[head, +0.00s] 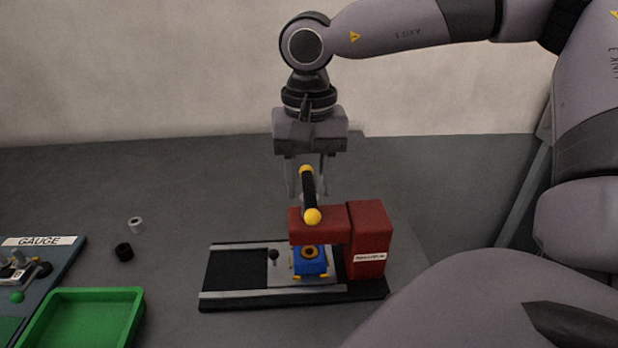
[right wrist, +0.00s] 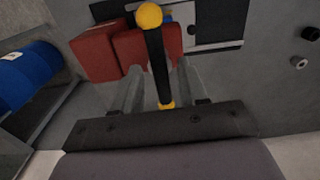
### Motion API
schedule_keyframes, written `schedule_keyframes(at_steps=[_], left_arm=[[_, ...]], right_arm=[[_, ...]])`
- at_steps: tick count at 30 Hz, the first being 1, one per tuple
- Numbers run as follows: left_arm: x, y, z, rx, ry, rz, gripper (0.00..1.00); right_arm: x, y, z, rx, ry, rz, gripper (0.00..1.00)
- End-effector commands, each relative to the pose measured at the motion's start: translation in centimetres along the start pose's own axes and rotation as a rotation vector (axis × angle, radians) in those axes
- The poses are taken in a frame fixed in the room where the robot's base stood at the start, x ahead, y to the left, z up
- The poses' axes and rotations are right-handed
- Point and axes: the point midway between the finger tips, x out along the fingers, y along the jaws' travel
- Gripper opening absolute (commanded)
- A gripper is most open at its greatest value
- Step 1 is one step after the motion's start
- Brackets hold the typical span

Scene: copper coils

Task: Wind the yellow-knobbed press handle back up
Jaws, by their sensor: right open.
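The red press (head: 369,240) stands on a dark base with pale rails. Its black handle bar (head: 307,190) has a yellow knob (head: 312,216) at the near end and another yellow end (head: 306,170) further back. My right gripper (head: 306,187) is open above the press, with its fingers pointing down on either side of the bar. In the right wrist view the bar (right wrist: 157,62) runs between the open fingers (right wrist: 160,68), with gaps on both sides. A blue holder (head: 311,268) with a copper-coloured ring sits under the press head. My left gripper is out of view.
A green tray (head: 88,318) and a gauge panel (head: 45,278) lie at the left. A grey ring (head: 136,225) and a black ring (head: 124,251) lie loose nearby. A blue container (right wrist: 25,75) shows in the right wrist view. The table behind the press is clear.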

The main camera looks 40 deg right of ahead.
Motion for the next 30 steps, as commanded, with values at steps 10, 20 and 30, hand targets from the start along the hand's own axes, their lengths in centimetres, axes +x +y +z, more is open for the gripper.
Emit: schedule_keyframes(at_steps=[10,20,30], left_arm=[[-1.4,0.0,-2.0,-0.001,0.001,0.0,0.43],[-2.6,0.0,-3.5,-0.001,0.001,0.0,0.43],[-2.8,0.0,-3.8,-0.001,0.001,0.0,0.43]], right_arm=[[-3.2,0.0,0.0,0.0,0.001,0.001,0.43],[-5.9,0.0,0.0,0.001,0.001,0.001,0.43],[-6.3,0.0,0.0,0.001,0.001,0.001,0.43]])
